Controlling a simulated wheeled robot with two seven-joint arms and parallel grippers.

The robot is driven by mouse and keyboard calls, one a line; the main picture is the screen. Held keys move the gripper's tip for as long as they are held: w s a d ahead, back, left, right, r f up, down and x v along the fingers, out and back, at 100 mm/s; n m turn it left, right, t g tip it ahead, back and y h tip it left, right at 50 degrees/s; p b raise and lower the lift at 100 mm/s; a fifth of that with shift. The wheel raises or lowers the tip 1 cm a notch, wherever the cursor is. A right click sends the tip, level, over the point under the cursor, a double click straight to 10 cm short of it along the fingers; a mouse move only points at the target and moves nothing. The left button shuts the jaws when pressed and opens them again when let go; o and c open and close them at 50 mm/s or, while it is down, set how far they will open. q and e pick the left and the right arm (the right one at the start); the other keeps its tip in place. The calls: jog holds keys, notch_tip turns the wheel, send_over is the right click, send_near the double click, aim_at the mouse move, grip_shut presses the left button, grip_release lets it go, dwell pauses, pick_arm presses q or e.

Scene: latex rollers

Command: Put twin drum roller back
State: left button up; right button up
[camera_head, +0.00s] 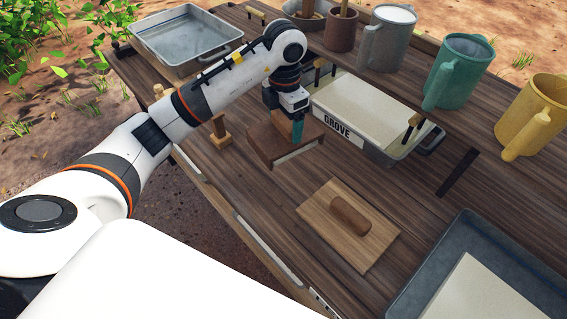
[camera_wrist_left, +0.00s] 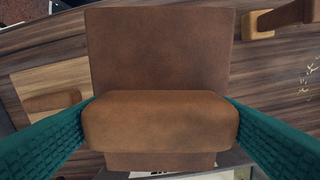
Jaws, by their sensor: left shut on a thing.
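My left gripper (camera_head: 297,130) is shut on the handle (camera_wrist_left: 160,122) of a brown, board-like tool (camera_head: 278,149). In the left wrist view its teal fingers press both ends of the thick handle, and the flat brown body (camera_wrist_left: 158,48) lies beneath. No drums show on this tool, so I cannot tell whether it is the twin drum roller. It is in front of the pale-topped tray marked GROVE (camera_head: 342,128). I cannot tell whether it touches the table. My right gripper is not in view.
A light wooden board with a brown handle (camera_head: 350,221) lies nearer on the table (camera_head: 420,200). A metal basin (camera_head: 180,45) is at the back left. Grey (camera_head: 386,42), green (camera_head: 459,73) and yellow (camera_head: 533,117) jugs stand at the right. A grey tray (camera_head: 470,235) fills the near right.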

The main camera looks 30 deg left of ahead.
pick_arm(q)
jog(key=shift+w+a+n, duration=0.1)
jog(key=shift+a+n, duration=0.15)
jog(key=shift+n, duration=0.55)
notch_tip(320, 180, down, 10)
jog(key=shift+r+p, duration=0.2)
jog(key=shift+p, duration=0.85)
jog(key=shift+f, duration=0.15)
jog(key=shift+f, duration=0.1)
jog(key=shift+f, duration=0.15)
jog(key=shift+f+b, duration=0.35)
jog(key=shift+b, duration=0.2)
jog(key=shift+s, duration=0.2)
jog(key=shift+c, duration=0.8)
jog(key=o, duration=1)
jog(key=shift+f, duration=0.2)
